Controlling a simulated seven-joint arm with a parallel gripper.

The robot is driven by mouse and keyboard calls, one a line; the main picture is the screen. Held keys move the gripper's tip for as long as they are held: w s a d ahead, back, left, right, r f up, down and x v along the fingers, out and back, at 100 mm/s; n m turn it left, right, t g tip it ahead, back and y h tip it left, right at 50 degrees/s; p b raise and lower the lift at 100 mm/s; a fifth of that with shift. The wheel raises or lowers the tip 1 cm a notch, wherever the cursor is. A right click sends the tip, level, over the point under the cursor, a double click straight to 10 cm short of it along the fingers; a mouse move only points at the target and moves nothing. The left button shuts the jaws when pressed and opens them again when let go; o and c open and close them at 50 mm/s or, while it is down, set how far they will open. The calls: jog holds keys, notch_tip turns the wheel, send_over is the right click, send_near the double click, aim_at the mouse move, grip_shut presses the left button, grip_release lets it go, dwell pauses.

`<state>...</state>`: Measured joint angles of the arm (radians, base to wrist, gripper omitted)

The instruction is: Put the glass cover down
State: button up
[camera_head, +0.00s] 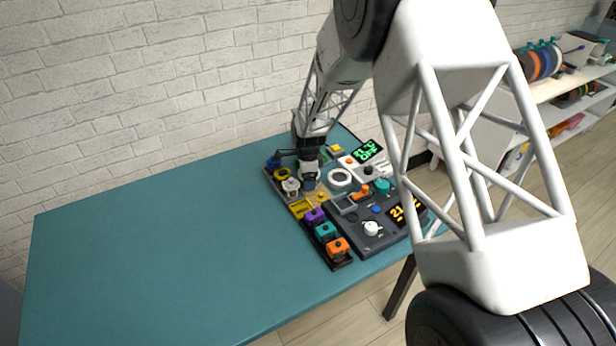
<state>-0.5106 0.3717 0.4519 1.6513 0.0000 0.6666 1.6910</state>
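My gripper (310,182) points down over the left part of the control panels on the teal table. Its fingers are small and dark here, and I cannot tell whether they are open or shut. No glass cover stands out clearly. A small grey frame-like part (345,204) sits on the dark front panel (372,243), to the right of my gripper; I cannot tell whether it is the cover or whether it is raised.
Purple (315,215), teal (324,230) and orange (338,247) buttons line the front-left strip. A white knob (371,229), an orange switch (361,191), a white ring (339,177) and a green display (367,151) crowd the panels. The table's left side (150,255) is clear.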

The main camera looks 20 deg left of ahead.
jog(key=shift+f, duration=0.1)
jog(key=o, duration=0.8)
notch_tip(320, 180, up, 12)
jog(key=shift+r, duration=0.15)
dwell(0.3)
dwell(0.8)
